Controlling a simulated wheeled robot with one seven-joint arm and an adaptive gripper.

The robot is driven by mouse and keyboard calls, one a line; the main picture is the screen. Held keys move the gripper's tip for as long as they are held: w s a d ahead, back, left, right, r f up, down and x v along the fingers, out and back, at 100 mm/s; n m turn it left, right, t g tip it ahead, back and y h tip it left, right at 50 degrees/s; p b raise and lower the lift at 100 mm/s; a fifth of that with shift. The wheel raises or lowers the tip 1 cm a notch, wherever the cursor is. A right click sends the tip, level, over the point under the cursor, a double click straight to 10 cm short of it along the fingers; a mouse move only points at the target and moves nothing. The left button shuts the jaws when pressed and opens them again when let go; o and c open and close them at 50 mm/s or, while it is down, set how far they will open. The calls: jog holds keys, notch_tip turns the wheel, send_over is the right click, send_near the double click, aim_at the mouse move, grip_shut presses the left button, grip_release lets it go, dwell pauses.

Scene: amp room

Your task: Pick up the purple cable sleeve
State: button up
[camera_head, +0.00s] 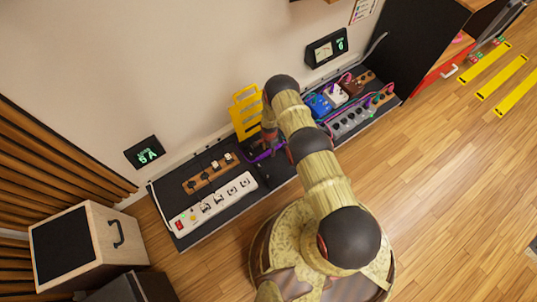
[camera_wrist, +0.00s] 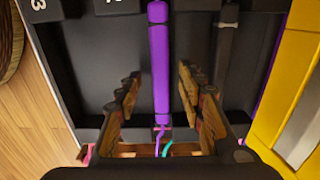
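The purple cable sleeve (camera_wrist: 159,65) is a straight purple tube running up the middle of the wrist view, over a dark surface. In the head view a purple piece, probably the sleeve (camera_head: 264,155), shows just below my gripper (camera_head: 268,138). In the wrist view my gripper (camera_wrist: 158,82) is open. Its two brown, ridged fingers stand one on each side of the sleeve with visible gaps, so neither appears to touch it. I cannot tell the height between the fingertips and the sleeve.
A white power strip (camera_head: 213,203) and a wooden block with plugs (camera_head: 211,174) lie at the left on the dark board. A yellow rack (camera_head: 246,112) stands close by against the wall; yellow also fills the wrist view's right edge (camera_wrist: 285,85). Pedals (camera_head: 319,104) sit to the right.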

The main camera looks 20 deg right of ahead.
jog(key=shift+f, duration=0.5)
jog(key=shift+c, duration=0.5)
grip_shut()
